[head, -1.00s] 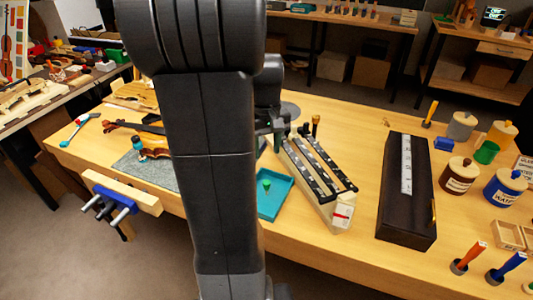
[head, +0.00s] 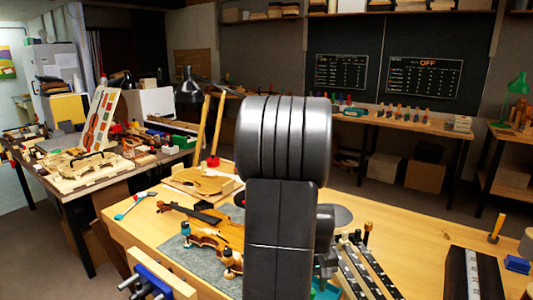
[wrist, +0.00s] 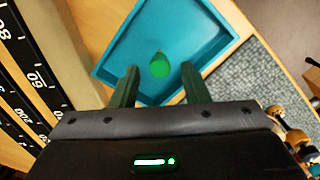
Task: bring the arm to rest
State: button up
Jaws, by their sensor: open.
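My gripper (wrist: 155,88) shows in the wrist view with its two dark green fingers apart and nothing between them. It points down over a teal tray (wrist: 108,62). A small green drop-shaped thing (wrist: 159,66) lies in the tray, beyond the fingertips and apart from them. In the head view my own arm stands in the middle of the picture and hides most of the gripper and nearly all of the tray.
A violin (head: 215,236) lies on a grey mat (head: 178,250) left of my arm. A striped rack (head: 362,270) and a dark case (head: 456,278) stand to the right. A blue vise (head: 150,278) is at the front edge.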

notch_tip(320, 180, down, 2)
jog(key=shift+b, duration=0.3)
jog(key=shift+r+p, duration=0.4)
jog(key=shift+r, duration=1.6)
jog(key=shift+f, duration=0.1)
